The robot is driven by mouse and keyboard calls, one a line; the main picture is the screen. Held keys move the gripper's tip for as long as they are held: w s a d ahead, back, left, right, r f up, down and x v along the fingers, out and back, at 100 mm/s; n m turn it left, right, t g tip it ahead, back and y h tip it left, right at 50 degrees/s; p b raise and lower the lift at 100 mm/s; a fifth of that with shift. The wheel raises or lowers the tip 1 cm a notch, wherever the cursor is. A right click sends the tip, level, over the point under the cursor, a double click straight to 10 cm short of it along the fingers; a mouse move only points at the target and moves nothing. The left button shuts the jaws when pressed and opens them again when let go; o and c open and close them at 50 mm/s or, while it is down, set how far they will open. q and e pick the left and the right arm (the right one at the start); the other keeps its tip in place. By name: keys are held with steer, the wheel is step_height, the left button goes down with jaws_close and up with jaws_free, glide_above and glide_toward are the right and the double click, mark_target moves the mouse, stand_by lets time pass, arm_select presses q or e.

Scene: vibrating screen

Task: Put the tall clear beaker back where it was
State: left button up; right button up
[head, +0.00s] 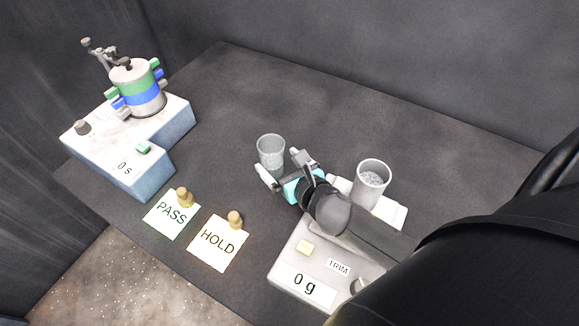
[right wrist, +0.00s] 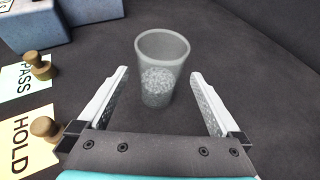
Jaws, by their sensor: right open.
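One clear beaker (head: 271,152) stands upright on the dark table and holds grey granular material. It also shows in the right wrist view (right wrist: 163,50), lined up between my right gripper's fingers with gaps on both sides. My right gripper (head: 284,168) is open and empty at this beaker's near side; its fingers also show in the right wrist view (right wrist: 160,76). Another clear beaker (head: 371,180), which looks taller, stands upright at the scale (head: 290,256), behind my right wrist. It also holds grey granules, and its base is partly hidden. My left gripper is not in view.
The scale reads 0 g. PASS (head: 168,220) and HOLD (head: 212,249) cards, each with a small brass-coloured knob piece, lie at the table's front edge. A shaker machine (head: 150,176) with a banded cylinder stands at left. The table behind the beakers is clear.

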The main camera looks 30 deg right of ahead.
steer(key=shift+v, duration=2.45)
